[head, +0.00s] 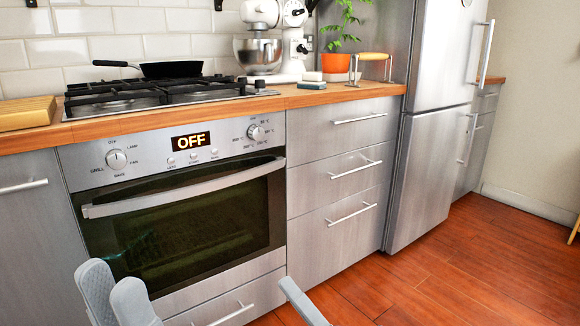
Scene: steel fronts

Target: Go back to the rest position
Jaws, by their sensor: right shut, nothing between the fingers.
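My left gripper (112,280) is at the bottom left of the head view, in front of the oven. Its two grey fingers point up and overlap in the picture, so the gap between them is unclear. No object shows in it. My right gripper (299,300) is at the bottom middle, in front of the lower drawers, and only a small grey part of it shows. It is shut and empty. Both grippers appear apart from the fronts. The rest of both arms is out of view.
The steel oven (183,225) is closed and its display reads OFF. Closed drawers (340,170) and the fridge (425,160) stand to the right. A pan (172,69), a white mixer (260,50) and a potted plant (336,62) are above. The wooden floor (470,275) is clear at right.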

